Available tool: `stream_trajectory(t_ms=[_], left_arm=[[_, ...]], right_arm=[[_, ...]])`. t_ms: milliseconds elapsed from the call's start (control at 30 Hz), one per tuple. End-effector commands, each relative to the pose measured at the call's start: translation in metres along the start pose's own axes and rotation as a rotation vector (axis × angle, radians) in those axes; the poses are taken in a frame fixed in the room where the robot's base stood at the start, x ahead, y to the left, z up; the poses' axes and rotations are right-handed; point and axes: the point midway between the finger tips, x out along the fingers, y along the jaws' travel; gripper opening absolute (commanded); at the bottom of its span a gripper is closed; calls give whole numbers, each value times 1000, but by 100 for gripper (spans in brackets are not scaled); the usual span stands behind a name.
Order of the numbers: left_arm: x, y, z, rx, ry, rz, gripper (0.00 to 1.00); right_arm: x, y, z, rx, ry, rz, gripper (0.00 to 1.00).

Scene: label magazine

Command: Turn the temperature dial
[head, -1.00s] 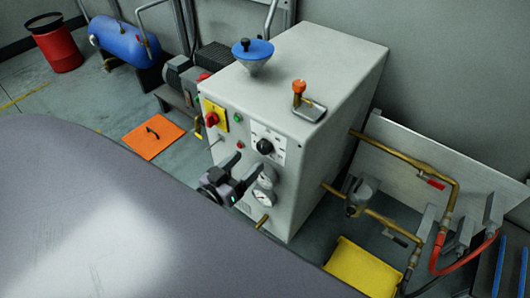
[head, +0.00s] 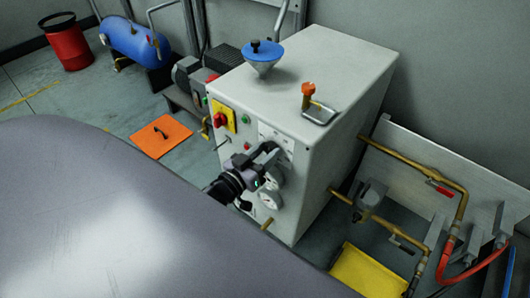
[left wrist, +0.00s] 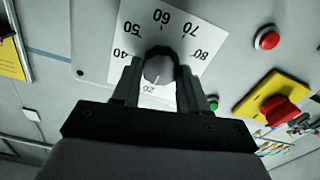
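The temperature dial (left wrist: 159,68) is a round dark knob on a white scale plate (left wrist: 190,22) with numbers such as 40, 50, 60, 70 and 80. The plate is on the front of the grey cabinet (head: 330,75). My left gripper (left wrist: 158,82) is at the dial, with one finger on each side of it. Whether the fingers touch the knob is hard to tell. In the head view the left gripper (head: 262,160) covers the dial. My right gripper is not in view.
A yellow plate with a red switch (head: 222,117) and small buttons sit near the dial; round gauges (head: 270,198) are below it. A blue funnel (head: 263,53) and an orange-handled valve (head: 308,90) are on top. Brass pipes (head: 405,170) run at the right.

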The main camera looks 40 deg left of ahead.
Motion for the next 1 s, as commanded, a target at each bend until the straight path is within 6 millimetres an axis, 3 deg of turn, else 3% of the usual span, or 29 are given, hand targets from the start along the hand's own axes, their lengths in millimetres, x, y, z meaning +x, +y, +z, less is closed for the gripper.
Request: stream_trajectory(t_ms=[467, 1000], left_arm=[[0, 0, 0, 99, -1, 0, 13], [0, 2, 1, 574, -1, 0, 13]], right_arm=[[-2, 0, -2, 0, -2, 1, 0], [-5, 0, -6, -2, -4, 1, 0]])
